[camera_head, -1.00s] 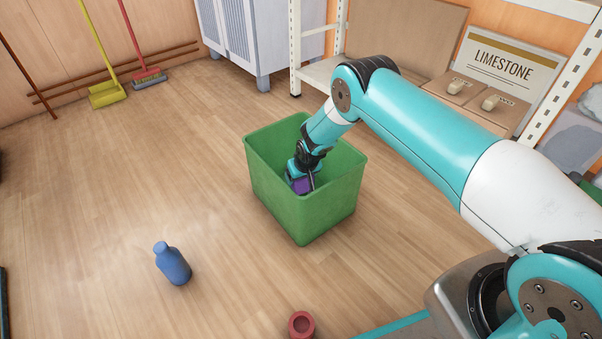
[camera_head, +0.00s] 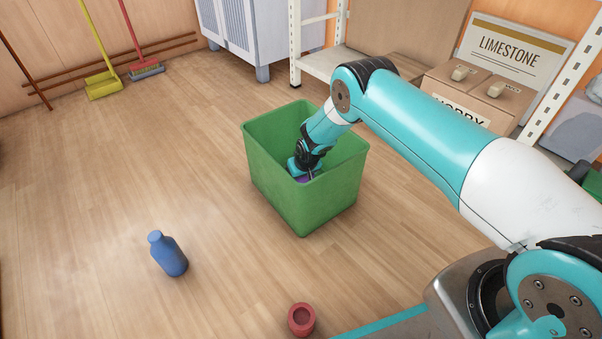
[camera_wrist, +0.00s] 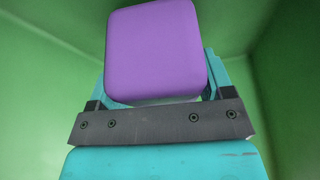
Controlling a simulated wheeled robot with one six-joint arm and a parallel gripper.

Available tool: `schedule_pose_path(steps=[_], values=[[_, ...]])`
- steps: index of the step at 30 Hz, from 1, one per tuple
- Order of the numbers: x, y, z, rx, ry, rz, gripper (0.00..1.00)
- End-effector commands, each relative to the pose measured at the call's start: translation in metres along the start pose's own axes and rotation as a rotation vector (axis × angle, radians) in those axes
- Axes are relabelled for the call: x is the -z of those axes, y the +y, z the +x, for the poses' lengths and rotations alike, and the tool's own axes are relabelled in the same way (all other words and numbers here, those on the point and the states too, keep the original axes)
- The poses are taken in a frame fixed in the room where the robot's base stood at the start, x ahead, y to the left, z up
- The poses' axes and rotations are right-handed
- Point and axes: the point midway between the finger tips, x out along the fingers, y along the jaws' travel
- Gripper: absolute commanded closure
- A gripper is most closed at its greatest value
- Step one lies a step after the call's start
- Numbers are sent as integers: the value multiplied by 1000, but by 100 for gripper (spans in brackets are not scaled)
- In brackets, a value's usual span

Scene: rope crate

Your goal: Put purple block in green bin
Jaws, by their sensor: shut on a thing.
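The green bin (camera_head: 306,205) stands on the floor at the middle of the head view. My gripper (camera_head: 304,178) reaches down inside it, below the rim. It is shut on the purple block (camera_wrist: 152,52), which fills the upper middle of the wrist view between the teal fingers. In the head view only a sliver of the block shows above the bin's near wall. Green bin walls surround my gripper (camera_wrist: 158,95) in the wrist view. Whether the block touches the bin's bottom is hidden.
A blue bottle (camera_head: 168,254) stands on the floor left of the bin. A red cup-like object (camera_head: 301,320) is at the front. A shelf with boxes (camera_head: 470,92) is behind on the right.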

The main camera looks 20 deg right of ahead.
Motion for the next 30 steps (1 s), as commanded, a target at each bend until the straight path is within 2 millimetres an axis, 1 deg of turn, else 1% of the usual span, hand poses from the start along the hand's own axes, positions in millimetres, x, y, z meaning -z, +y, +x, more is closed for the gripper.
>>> schedule_pose_path(steps=[19,20,21,23,30], values=[[-4,0,9,0,0,0,59],[-4,0,9,0,0,0,24],[-3,0,9,0,1,0,15],[-4,0,9,0,0,0,1],[-4,0,9,0,0,0,0]])
